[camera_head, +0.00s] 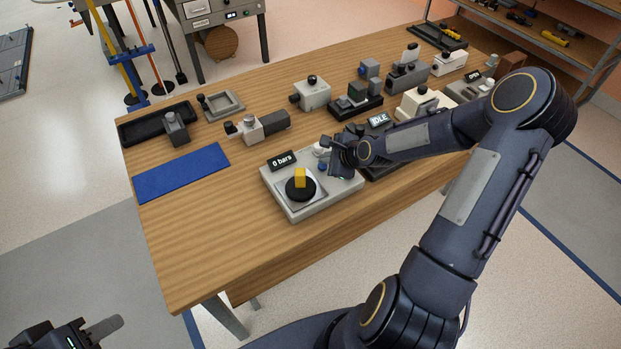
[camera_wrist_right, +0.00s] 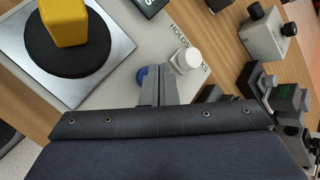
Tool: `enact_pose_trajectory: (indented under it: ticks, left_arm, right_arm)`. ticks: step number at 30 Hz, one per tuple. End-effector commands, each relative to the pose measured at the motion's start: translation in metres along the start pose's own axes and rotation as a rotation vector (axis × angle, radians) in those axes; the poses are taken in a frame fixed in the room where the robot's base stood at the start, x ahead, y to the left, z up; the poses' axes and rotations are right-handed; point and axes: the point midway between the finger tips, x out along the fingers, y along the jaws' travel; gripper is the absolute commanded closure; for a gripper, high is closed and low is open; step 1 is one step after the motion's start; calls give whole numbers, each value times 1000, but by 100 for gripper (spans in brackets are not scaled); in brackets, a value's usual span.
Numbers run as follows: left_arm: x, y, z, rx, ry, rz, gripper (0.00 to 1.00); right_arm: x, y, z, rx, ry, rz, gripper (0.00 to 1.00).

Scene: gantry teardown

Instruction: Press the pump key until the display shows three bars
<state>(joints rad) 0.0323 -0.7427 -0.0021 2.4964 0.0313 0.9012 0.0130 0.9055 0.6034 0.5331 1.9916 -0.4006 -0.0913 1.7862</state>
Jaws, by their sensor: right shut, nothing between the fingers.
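The light grey pump unit (camera_head: 299,208) stands on the workbench. Its small black display (camera_head: 282,160) reads "0 bars". On its square metal plate (camera_wrist_right: 112,76) lies a black disc (camera_wrist_right: 40,55) with a yellow block (camera_wrist_right: 63,20) on it. A blue round button (camera_wrist_right: 141,77) and a white knob (camera_wrist_right: 185,58) sit on the unit; I cannot tell which is the pump key. My right gripper (camera_wrist_right: 158,72) is shut and empty, its fingertips beside the blue button, partly covering it. Whether they touch is unclear. My left gripper (camera_head: 98,328) is at the bottom left, partly cut off, away from the bench.
A blue mat (camera_head: 181,171) and a black tray (camera_head: 157,125) lie at the bench's left. Several grey devices stand along the back, and a display reading "IDLE" (camera_head: 379,119) is right of the pump unit. The front left of the bench is clear.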

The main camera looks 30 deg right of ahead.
Motion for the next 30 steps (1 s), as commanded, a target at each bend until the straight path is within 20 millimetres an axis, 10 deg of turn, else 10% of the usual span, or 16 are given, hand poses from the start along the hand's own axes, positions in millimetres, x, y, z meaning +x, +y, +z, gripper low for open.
enact_pose_trajectory:
  ticks: [30]
  left_arm:
    - [5, -2, 3, 0, 0, 0, 64]
  right_arm:
    - [6, 4, -5, 0, 0, 0, 100]
